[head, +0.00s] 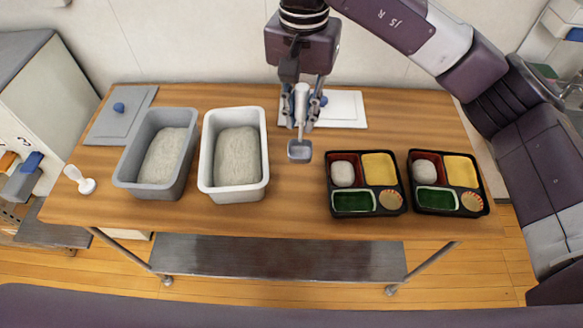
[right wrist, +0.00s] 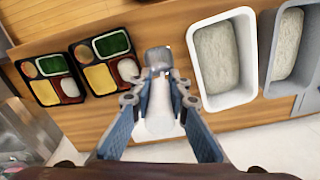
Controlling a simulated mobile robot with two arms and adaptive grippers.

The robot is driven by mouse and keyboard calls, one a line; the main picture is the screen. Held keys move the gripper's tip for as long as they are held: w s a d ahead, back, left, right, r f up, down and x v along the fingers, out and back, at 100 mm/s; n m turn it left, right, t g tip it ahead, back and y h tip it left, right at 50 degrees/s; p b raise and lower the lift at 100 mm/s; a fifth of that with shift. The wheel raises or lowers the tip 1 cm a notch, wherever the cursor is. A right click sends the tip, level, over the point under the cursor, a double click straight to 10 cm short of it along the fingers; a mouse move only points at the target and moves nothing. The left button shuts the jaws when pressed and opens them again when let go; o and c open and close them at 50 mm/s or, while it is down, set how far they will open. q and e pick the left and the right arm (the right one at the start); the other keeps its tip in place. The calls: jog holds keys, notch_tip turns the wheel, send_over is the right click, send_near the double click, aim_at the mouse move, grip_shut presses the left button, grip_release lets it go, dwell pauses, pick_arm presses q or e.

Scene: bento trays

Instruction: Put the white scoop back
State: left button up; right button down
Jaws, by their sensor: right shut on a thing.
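My right gripper (head: 302,108) is shut on the white handle of a scoop (head: 299,150) and holds it over the table (head: 290,185), between the white bin (head: 265,185) and the bento trays. The scoop's grey square head points toward the front edge. In the right wrist view the white handle lies between my fingers (right wrist: 160,100), and the scoop (right wrist: 158,56) reaches past the fingertips. The white bin holds a pale grey-white mass, probably rice. I cannot tell how high the scoop is above the table. My left gripper is not in view.
A grey bin (head: 120,182) with similar contents stands left of the white bin. Two filled black bento trays (head: 366,214) (head: 450,213) stand at right. A white lid (head: 345,108) lies behind my gripper, a grey lid (head: 110,125) at back left. A white tool (head: 80,180) lies at the left edge.

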aim_at(299, 148)
notch_tip(299, 148, down, 10)
jog(key=p, duration=0.2)
jog(key=shift+s+a+f+p, duration=0.1)
jog(key=shift+a+f+p, duration=0.05)
jog(key=shift+f+p, duration=0.15)
jog(key=shift+f, duration=0.65)
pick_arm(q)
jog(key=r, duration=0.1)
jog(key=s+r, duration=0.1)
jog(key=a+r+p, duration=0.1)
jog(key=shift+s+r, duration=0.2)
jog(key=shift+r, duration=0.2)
pick_arm(e)
notch_tip(299, 148, down, 3)
jog(key=shift+f, duration=0.1)
jog(key=shift+f, duration=0.2)
jog(key=c, duration=1.8)
grip_release()
jog(key=shift+r, duration=0.1)
jog(key=shift+c, duration=0.2)
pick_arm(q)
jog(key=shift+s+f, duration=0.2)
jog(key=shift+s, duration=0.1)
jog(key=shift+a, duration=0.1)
